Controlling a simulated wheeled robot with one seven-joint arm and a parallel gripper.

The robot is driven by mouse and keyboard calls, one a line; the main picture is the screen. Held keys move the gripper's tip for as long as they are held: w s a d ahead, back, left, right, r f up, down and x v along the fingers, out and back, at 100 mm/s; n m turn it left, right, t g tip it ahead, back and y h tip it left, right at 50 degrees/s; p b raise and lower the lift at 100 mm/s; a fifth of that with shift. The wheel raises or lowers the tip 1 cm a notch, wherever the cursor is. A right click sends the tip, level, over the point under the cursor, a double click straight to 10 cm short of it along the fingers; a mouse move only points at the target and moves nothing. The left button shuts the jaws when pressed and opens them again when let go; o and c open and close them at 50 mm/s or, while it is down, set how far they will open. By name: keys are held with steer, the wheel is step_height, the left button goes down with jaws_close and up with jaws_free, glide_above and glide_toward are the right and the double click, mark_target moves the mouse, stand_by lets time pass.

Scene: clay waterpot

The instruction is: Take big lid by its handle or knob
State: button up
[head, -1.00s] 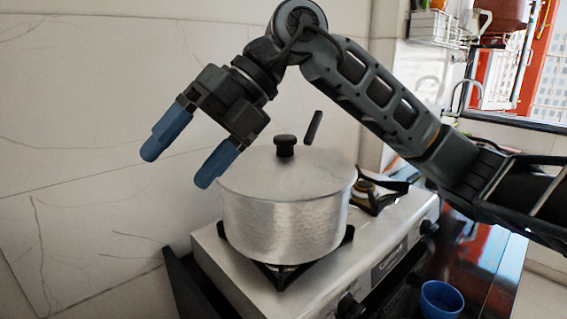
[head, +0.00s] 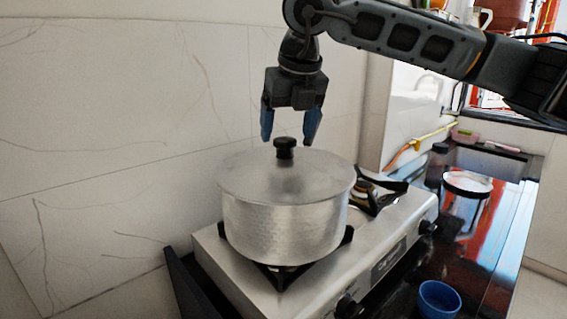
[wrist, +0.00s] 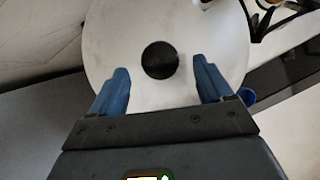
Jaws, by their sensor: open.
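The big lid (head: 245,180) is a round silver metal lid with a black knob (head: 285,148) at its centre. It lies on a silver pot (head: 285,232) on the stove. My gripper (head: 290,140) points down at the knob, its blue fingers apart on the left and right of it in the head view. In the wrist view the lid (wrist: 120,30) fills the upper middle, and the black knob (wrist: 160,60) shows between and slightly beyond the fingertips of my gripper (wrist: 160,75). Whether the fingertips are level with the knob is hard to tell.
The pot stands on a burner of the steel stove (head: 330,275), close to the marbled wall (head: 110,130). A second burner (head: 375,190) is behind right. A blue cup (head: 438,299) and a glass jar (head: 463,205) are on the dark counter at right.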

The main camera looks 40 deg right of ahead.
mark_target(286, 138)
steer(key=shift+p+x, duration=0.35)
steer(key=shift+x, duration=1.5)
steer(key=shift+c, duration=0.4)
jaws_close()
